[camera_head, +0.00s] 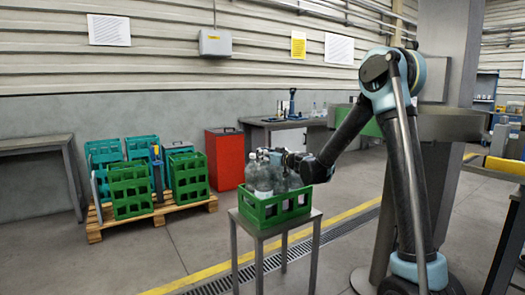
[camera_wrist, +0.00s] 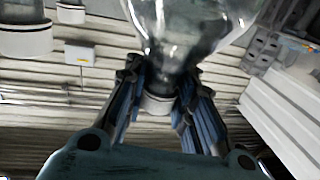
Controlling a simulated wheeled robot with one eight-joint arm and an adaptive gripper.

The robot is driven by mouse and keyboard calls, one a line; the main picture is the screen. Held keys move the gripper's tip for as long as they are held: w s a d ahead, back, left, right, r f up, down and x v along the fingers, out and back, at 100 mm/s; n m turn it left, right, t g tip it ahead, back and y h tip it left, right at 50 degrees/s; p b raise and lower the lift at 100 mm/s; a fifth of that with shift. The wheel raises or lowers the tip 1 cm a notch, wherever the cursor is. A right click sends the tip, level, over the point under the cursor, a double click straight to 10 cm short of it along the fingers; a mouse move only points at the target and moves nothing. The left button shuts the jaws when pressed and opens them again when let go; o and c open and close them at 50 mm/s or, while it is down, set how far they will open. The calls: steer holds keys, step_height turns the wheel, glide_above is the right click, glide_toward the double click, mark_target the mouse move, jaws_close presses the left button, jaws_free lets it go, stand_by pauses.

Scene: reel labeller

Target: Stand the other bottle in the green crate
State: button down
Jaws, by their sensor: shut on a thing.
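The green crate (camera_head: 275,211) stands on a small grey table in the head view. Several clear bottles stand in it, one of them (camera_head: 262,178) at the left front. My gripper (camera_head: 284,157) is at the bottle tops, over the crate. In the wrist view my gripper (camera_wrist: 160,92) is shut on the neck of a clear bottle (camera_wrist: 190,25) with a white cap. White caps of other bottles (camera_wrist: 25,40) show at the upper left there. The crate walls and neighbouring bottles hide the held bottle's base, so I cannot tell whether it touches the crate floor.
The small grey table (camera_head: 259,229) stands on open floor beside a drain grate and a yellow line. A wooden pallet (camera_head: 150,218) with stacked green and teal crates is at the left. A red bin (camera_head: 225,158) and a workbench stand behind.

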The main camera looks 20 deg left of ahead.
steer(key=shift+f, duration=1.95)
steer(key=c, duration=1.3)
jaws_free()
steer(key=shift+c, duration=0.2)
steer(key=v, duration=1.2)
